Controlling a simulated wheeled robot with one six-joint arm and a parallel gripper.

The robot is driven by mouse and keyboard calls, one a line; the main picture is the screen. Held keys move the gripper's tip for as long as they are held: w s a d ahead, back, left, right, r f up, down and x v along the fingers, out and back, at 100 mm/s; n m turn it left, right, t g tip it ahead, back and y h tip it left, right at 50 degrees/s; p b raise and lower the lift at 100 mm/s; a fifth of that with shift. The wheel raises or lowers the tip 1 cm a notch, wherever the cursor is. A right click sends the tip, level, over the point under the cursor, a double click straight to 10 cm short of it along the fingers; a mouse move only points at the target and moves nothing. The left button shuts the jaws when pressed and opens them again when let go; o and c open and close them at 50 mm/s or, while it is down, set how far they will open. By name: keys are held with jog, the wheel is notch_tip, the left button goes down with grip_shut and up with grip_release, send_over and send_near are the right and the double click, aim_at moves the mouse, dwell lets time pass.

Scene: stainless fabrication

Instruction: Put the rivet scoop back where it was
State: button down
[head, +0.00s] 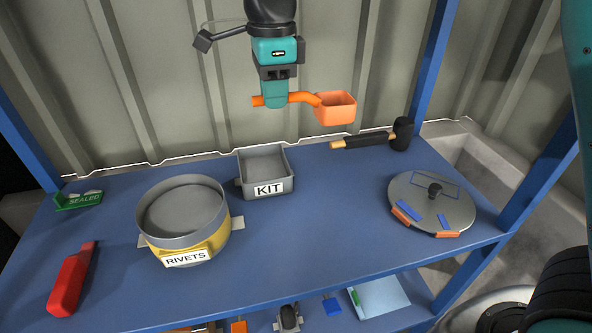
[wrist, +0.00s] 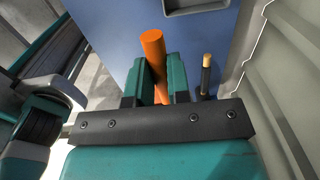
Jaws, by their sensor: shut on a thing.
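The orange rivet scoop (head: 337,108) is in the air above the back of the blue bench in the head view, its square cup to the right and looking level. My gripper (head: 273,99) is shut on its handle. In the wrist view the orange handle (wrist: 153,48) runs between my teal fingers (wrist: 152,80); the cup is out of sight there. The round grey RIVETS tub (head: 186,215) with a yellow band stands on the left half of the bench, open at the top. The inside shows only plain grey.
A grey KIT tray (head: 265,184) sits below the scoop. A black-headed tool (head: 372,139) lies right of it. A round lid (head: 433,213) lies at the right, a red tool (head: 72,280) and green SEALED tray (head: 79,200) at the left. Blue posts flank the bench. The front middle is clear.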

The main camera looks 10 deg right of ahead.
notch_tip(320, 180, down, 17)
jog(key=p, duration=0.3)
jog(key=shift+s+p, duration=0.1)
jog(key=shift+p, duration=0.25)
jog(key=shift+f, duration=0.15)
